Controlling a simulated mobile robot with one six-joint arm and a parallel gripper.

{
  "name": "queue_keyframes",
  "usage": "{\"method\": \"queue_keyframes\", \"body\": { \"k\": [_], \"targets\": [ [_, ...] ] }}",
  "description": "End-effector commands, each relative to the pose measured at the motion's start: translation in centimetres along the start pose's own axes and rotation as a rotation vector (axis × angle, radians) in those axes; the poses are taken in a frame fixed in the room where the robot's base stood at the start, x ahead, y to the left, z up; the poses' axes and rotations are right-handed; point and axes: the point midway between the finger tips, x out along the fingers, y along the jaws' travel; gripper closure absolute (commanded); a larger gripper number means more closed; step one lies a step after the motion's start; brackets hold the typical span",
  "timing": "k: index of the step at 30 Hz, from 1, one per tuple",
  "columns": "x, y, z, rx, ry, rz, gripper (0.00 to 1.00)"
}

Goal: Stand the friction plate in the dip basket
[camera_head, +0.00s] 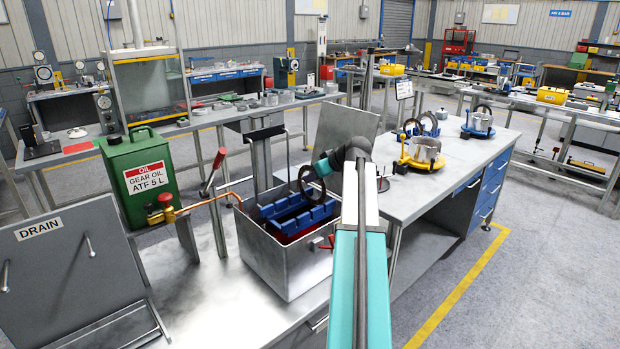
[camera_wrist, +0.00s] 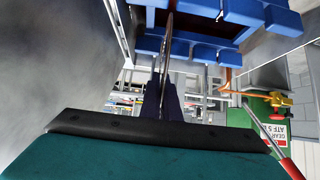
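The friction plate, a thin dark ring (camera_head: 301,182), is held upright by my gripper (camera_head: 323,166) above the metal tank (camera_head: 270,262). In the wrist view the plate (camera_wrist: 170,38) shows nearly edge-on, between the dark fingers of my gripper (camera_wrist: 168,95), which are closed on it. The blue dip basket (camera_head: 306,219) has notched rails and sits in the tank over red fluid. In the wrist view the blue rails (camera_wrist: 262,14) lie close around the plate. I cannot tell whether the plate touches the basket or sits in a slot. My arm hides the tank's right side.
A green oil can (camera_head: 140,175) and a red-handled lever (camera_head: 214,172) stand left of the tank. The raised tank lid (camera_head: 345,130) is behind it.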

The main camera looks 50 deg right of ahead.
Motion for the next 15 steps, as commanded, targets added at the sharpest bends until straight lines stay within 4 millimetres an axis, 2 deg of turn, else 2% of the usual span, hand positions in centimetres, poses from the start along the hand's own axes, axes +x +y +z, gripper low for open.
{"method": "queue_keyframes", "body": {
  "k": [15],
  "targets": [
    [1.04, 0.06, 1.29, 0.001, 0.001, 0.001, 1.0]
  ]
}}
